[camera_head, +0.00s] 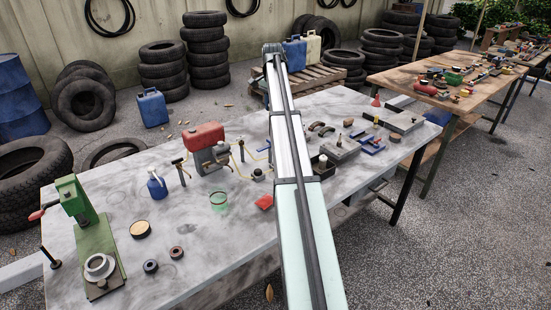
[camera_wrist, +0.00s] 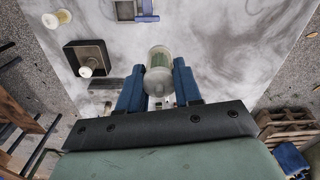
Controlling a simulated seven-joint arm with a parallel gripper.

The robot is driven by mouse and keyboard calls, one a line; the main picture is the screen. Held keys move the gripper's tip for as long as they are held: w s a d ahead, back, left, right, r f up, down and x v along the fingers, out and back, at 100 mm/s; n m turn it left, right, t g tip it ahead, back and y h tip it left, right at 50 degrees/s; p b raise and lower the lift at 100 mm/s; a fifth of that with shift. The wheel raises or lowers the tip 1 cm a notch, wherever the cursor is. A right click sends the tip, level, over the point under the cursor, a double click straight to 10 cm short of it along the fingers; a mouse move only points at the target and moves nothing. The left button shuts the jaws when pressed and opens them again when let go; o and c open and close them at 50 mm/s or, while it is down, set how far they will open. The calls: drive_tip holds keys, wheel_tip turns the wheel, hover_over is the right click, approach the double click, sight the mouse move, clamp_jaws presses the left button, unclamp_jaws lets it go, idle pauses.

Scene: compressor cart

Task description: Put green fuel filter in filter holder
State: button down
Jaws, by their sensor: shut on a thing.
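In the wrist view, my gripper (camera_wrist: 159,82) has its two blue fingers closed on the sides of a filter (camera_wrist: 159,60). The filter has a clear rounded body with a pale green tint inside and a whitish domed end. It is held above the marbled tabletop. In the head view my fingers and the held filter are hidden by my arm. I cannot pick out the filter holder for certain. A dark round fitting (camera_head: 258,174) sits by the yellow pipes of the compressor with the red tank (camera_head: 203,136).
A black open box (camera_wrist: 90,48) holds a pale cylinder (camera_wrist: 87,70); another pale cylinder (camera_wrist: 57,18) stands beyond. A green press (camera_head: 93,235), a blue can (camera_head: 157,184) and a greenish clear cup (camera_head: 218,199) stand on the table (camera_head: 200,250).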

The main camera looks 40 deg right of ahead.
drive_tip(key=s+a+n, duration=0.3)
drive_tip(key=s+n, duration=0.4)
drive_tip(key=n, duration=0.2)
wheel_tip(320, 180, down, 18)
drive_tip(key=shift+s+f, duration=0.15)
drive_tip(key=shift+f, duration=0.1)
idle(0.6)
drive_tip(key=shift+f, duration=0.1)
drive_tip(key=c, duration=0.8)
unclamp_jaws()
wheel_tip(320, 180, up, 12)
drive_tip(key=shift+r, duration=0.15)
